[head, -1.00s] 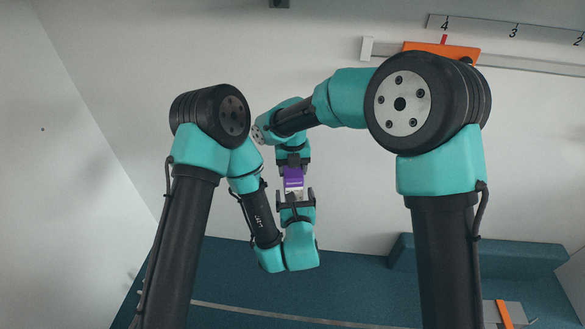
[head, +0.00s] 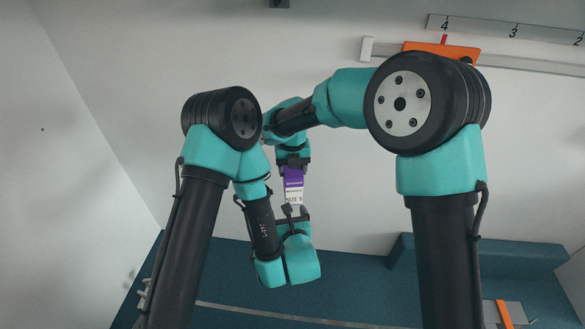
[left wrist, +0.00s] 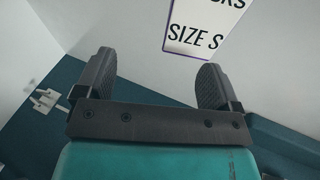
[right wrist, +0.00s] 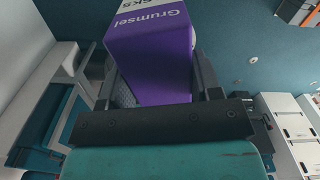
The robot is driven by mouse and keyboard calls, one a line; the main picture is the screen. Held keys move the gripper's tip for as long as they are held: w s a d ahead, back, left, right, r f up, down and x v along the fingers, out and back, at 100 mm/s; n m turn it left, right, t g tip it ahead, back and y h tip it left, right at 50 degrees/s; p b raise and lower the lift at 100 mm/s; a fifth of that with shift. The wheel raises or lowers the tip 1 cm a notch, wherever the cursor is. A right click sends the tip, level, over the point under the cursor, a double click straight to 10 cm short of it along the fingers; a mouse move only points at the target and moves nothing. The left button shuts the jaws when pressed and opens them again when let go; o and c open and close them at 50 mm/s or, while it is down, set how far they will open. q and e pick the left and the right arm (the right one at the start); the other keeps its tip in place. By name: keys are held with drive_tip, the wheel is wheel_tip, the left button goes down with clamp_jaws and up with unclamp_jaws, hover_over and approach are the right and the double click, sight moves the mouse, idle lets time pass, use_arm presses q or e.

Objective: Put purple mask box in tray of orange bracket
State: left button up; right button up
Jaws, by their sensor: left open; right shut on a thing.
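The purple and white mask box (head: 293,184) hangs upright below my right gripper (head: 293,168), which is shut on its purple end. In the right wrist view the purple box (right wrist: 150,50) fills the space between the fingers. Its white "SIZE S" end (left wrist: 197,28) shows ahead of my left gripper (left wrist: 155,75). The left gripper (head: 293,213) is open and empty, just below the box and pointing up. An orange piece (head: 441,50) with a red pointer at "4" sits on a wall rail at top right. Its tray cannot be made out.
A numbered scale (head: 505,28) runs above the pale rail (head: 530,66). A teal bench (head: 480,258) lies low behind my right arm. A grey item with an orange strip (head: 504,314) is at the lower right. White boxes or drawers (right wrist: 290,118) show in the right wrist view.

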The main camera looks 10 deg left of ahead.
use_arm(q)
drive_tip(key=s+a+f+n+g+y, duration=0.4)
drive_tip(key=s+a+f+n+g, duration=0.4)
drive_tip(key=a+f+g, duration=0.5)
drive_tip(key=s+f+n+g+h, duration=0.4)
drive_tip(key=s+n+g+h, duration=0.4)
drive_tip(key=s+n+h, duration=0.5)
drive_tip(key=w+a+n+t, duration=0.3)
drive_tip(key=w+n+t, duration=0.3)
drive_tip(key=n, duration=0.7)
drive_tip(key=shift+w+f+n+t, duration=0.35)
drive_tip(key=shift+f+n+t, duration=0.05)
drive_tip(key=shift+f+t, duration=0.1)
